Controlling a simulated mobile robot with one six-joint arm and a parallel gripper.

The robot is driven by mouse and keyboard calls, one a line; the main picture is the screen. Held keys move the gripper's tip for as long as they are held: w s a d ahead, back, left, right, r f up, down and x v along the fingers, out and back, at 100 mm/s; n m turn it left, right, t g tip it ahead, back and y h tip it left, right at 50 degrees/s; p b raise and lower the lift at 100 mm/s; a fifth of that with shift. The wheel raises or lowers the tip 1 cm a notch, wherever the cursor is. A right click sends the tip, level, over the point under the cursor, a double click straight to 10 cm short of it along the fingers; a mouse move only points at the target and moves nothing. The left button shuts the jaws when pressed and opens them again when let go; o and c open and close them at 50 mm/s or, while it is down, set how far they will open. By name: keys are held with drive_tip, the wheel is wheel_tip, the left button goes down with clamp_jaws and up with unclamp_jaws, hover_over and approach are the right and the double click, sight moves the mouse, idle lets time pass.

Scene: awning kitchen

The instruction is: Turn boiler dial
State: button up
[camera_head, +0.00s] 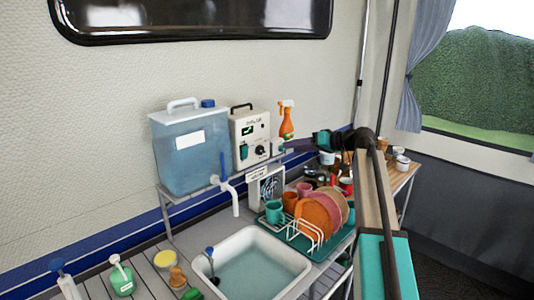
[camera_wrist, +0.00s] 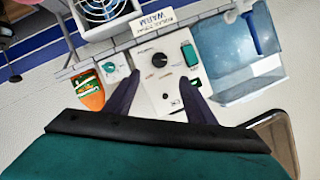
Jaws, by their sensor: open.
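The boiler (camera_head: 240,127) is a white box on the shelf beside the blue water tank, with a black round dial (camera_head: 261,150) low on its front. In the wrist view the boiler (camera_wrist: 174,96) appears upside down, and its dial (camera_wrist: 160,60) is fully visible with a green switch (camera_wrist: 190,55) beside it. My gripper (camera_wrist: 161,79) is open and empty. Its two dark fingers lie either side of the boiler front in the picture, with the dial between and just beyond their tips. In the head view my gripper (camera_head: 291,148) is right of the boiler, apart from the dial.
A sign (camera_wrist: 157,21) reading "WARM" hangs at the shelf edge. A dish rack with plates (camera_head: 318,214) stands below.

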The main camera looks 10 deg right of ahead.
sight(263, 151)
drive_tip(key=shift+w, duration=0.1)
drive_tip(key=p+x, duration=0.4)
drive_tip(key=x, duration=0.8)
drive_tip(key=shift+p+x, duration=0.3)
drive_tip(key=shift+x, duration=0.6)
drive_tip(key=shift+f, duration=0.1)
drive_tip(key=shift+c, duration=0.4)
